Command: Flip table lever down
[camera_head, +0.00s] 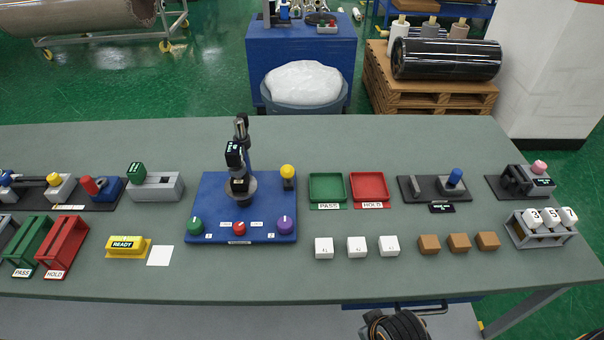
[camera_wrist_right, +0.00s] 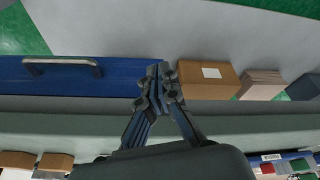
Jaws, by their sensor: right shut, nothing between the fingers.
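Several lever devices stand on the grey-green table (camera_head: 330,279), and I cannot tell which one is the table lever. A red-handled lever (camera_head: 91,186) leans left on a blue base at the left. A green-knobbed lever (camera_head: 136,171) sits on a grey block. A blue-knobbed lever (camera_head: 455,177) stands on a dark plate right of the trays. A pink-knobbed device (camera_head: 539,167) is at the far right. My right gripper (camera_wrist_right: 158,82) is shut and empty in the right wrist view, apart from the levers. My left gripper is out of view.
A blue button station (camera_head: 238,206) fills the table's middle. Green (camera_head: 327,187) and red (camera_head: 369,186) trays, white cubes (camera_head: 357,246) and brown cubes (camera_head: 459,243) lie to its right. A blue drawer (camera_wrist_right: 100,77) and a cardboard box (camera_wrist_right: 207,79) show in the wrist view.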

